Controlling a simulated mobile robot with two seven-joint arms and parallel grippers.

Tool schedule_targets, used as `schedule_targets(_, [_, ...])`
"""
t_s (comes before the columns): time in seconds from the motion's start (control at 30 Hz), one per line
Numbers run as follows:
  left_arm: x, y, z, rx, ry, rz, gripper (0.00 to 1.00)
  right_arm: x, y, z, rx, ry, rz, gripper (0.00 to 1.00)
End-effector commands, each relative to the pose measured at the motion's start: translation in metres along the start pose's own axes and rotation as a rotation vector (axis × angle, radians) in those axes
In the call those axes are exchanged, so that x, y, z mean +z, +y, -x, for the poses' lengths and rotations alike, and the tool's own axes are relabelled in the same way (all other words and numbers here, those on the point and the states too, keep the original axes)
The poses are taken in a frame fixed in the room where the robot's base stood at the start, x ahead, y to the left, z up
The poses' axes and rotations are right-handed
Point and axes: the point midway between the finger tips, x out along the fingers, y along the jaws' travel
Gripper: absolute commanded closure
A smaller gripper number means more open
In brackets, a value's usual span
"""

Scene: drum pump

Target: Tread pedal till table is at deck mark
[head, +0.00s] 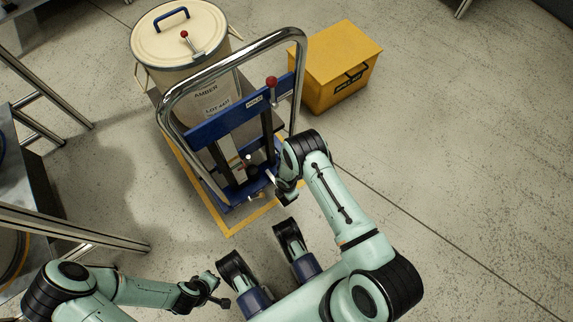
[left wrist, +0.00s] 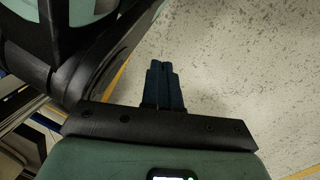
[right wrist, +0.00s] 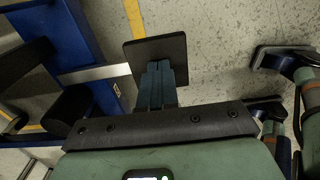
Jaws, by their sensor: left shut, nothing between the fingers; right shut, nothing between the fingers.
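In the head view, a blue lift cart (head: 208,128) with a bent chrome handle (head: 228,52) carries a cream drum (head: 170,72) on its table. The table is mostly hidden by the drum and frame; I cannot tell its height against a deck mark. In the right wrist view, the black pedal plate (right wrist: 155,52) sits on a flat metal arm (right wrist: 95,73). My right gripper (right wrist: 160,66) is shut and empty, its fingertips overlapping the pedal's near edge; I cannot tell if they touch. My left gripper (head: 214,290) is shut and empty, away from the cart; its fingers show (left wrist: 162,68).
A red-knobbed lever (head: 271,84) stands on the cart's frame. A yellow box (head: 335,66) sits on the floor behind right. Yellow floor tape (head: 235,228) borders the cart. Metal-legged furniture (head: 50,75) stands at the left. Floor at the right is clear.

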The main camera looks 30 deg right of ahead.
Motion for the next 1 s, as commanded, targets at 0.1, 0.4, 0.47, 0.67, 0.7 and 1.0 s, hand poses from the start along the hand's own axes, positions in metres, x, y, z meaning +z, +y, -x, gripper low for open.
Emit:
schedule_targets(0.1, [0.001, -0.001, 0.0, -0.002, -0.003, 0.001, 1.0, 0.0, 0.0, -0.001, 0.0, 0.0, 0.0, 1.0])
schedule_targets(0.4, [0.0, 0.0, 0.001, 0.0, 0.001, 0.0, 1.0, 0.0, -0.001, -0.001, 0.006, 0.0, 0.001, 1.0])
schedule_targets(0.47, [-0.002, 0.002, 0.003, 0.003, 0.007, -0.002, 1.0, -0.001, -0.002, -0.003, 0.015, 0.001, 0.002, 1.0])
schedule_targets(0.67, [-0.013, 0.012, 0.014, 0.023, 0.05, -0.015, 1.0, -0.001, -0.008, -0.015, 0.095, -0.001, 0.007, 1.0])
schedule_targets(0.7, [-0.017, 0.015, 0.017, 0.028, 0.063, -0.018, 1.0, -0.001, -0.009, -0.018, 0.119, -0.002, 0.007, 1.0])
schedule_targets(1.0, [-0.03, 0.026, 0.026, 0.049, 0.11, -0.03, 1.0, -0.001, -0.012, -0.052, 0.329, 0.0, 0.006, 1.0])
